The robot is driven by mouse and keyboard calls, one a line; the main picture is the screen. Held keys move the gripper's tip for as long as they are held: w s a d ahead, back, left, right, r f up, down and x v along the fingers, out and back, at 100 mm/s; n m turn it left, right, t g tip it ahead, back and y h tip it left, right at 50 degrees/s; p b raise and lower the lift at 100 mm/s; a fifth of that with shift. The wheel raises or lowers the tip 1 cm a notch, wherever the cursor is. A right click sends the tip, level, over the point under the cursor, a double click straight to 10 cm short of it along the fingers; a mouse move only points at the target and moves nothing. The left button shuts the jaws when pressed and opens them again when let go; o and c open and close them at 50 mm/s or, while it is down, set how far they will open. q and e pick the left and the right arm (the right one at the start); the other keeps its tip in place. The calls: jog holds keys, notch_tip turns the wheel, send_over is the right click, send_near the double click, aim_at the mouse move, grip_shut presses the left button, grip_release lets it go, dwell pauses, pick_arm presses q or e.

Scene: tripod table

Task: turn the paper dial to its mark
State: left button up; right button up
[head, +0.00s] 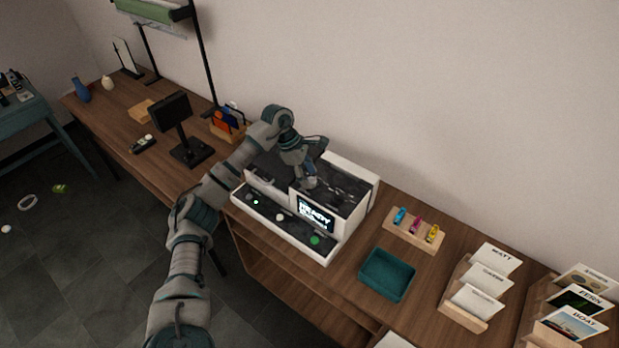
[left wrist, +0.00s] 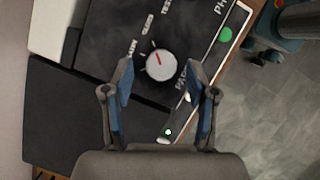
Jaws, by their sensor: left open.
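The paper dial (left wrist: 160,65) is a round white knob with a red pointer line on the black panel of the printer. In the left wrist view the red line points up and slightly left, toward small white labels. Which label is its mark I cannot tell. My left gripper (left wrist: 167,82) is open, its two fingers at either side below the dial, apart from each other and holding nothing. In the head view my left gripper (head: 308,182) is over the top of the white and black printer (head: 336,250), and the dial is hidden there. My right gripper is not in view.
The printer has a lit screen (head: 315,216) and a green button (head: 315,240). To its right are a teal tray (head: 387,274), a wooden block with coloured cartridges (head: 414,232) and card racks (head: 475,302). A black stand (head: 187,140) is to the left.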

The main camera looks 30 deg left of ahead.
pick_arm(q)
jog(key=shift+w+d+f, duration=0.1)
jog(key=shift+d+f, duration=0.25)
jog(key=shift+f, duration=0.25)
grip_shut()
jog(key=shift+r, duration=0.1)
